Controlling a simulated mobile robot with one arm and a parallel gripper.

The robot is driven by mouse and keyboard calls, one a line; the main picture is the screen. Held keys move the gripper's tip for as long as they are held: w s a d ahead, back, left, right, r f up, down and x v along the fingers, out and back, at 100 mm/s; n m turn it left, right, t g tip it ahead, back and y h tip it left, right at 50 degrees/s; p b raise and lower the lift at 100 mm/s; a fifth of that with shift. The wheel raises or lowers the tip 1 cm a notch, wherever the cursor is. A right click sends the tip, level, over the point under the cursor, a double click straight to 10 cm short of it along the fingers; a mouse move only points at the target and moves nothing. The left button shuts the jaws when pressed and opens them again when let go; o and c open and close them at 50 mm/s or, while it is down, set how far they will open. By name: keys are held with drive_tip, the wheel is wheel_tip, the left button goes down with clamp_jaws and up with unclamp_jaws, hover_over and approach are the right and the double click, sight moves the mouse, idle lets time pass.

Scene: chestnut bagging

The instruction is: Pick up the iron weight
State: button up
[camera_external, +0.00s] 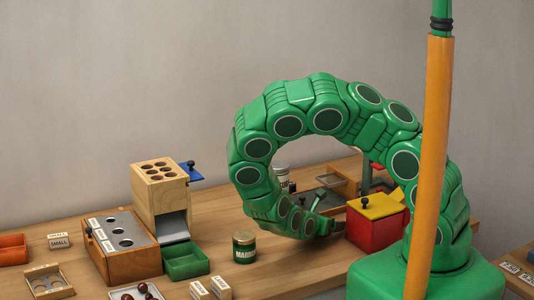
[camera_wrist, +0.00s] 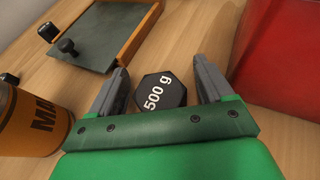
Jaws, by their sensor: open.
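My gripper (camera_wrist: 163,80) is open, with one grey finger to the left of the weight and one to the right. The weight sits between the fingers, and its near edge is hidden by my gripper's green body. I cannot tell whether the fingers are level with it. In the external view my gripper (camera_external: 325,226) is low over the table, left of the red box, and the weight cannot be made out there.
A red box (camera_wrist: 285,55) stands close on the right; its yellow lid (camera_external: 378,206) shows in the external view. An orange labelled can (camera_wrist: 35,122) stands close on the left. A wooden tray with a dark panel (camera_wrist: 100,35) lies beyond. A green jar (camera_external: 244,246) stands farther left.

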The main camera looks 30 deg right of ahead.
drive_tip(key=c, duration=1.4)
drive_tip(key=shift+c, duration=0.2)
drive_tip(key=shift+r, duration=5)
drive_tip(key=shift+a, duration=0.1)
